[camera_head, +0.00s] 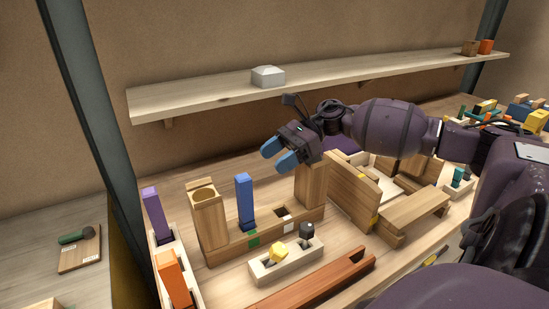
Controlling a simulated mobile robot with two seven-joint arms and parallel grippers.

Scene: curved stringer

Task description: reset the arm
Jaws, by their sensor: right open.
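My right arm reaches in from the right of the head view. Its right gripper (277,155) is above the workbench, with two blue fingertips apart and nothing seen between them. It hangs over the wooden fixture, up and to the right of an upright blue block (244,200). My left gripper is not in the picture.
A wooden fixture (265,237) with tall posts stands on the workbench. A pale tray (285,262) holds a yellow and a dark piece. A red-brown bar (315,285) lies in front. A shelf (210,102) with a white box (268,76) runs behind.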

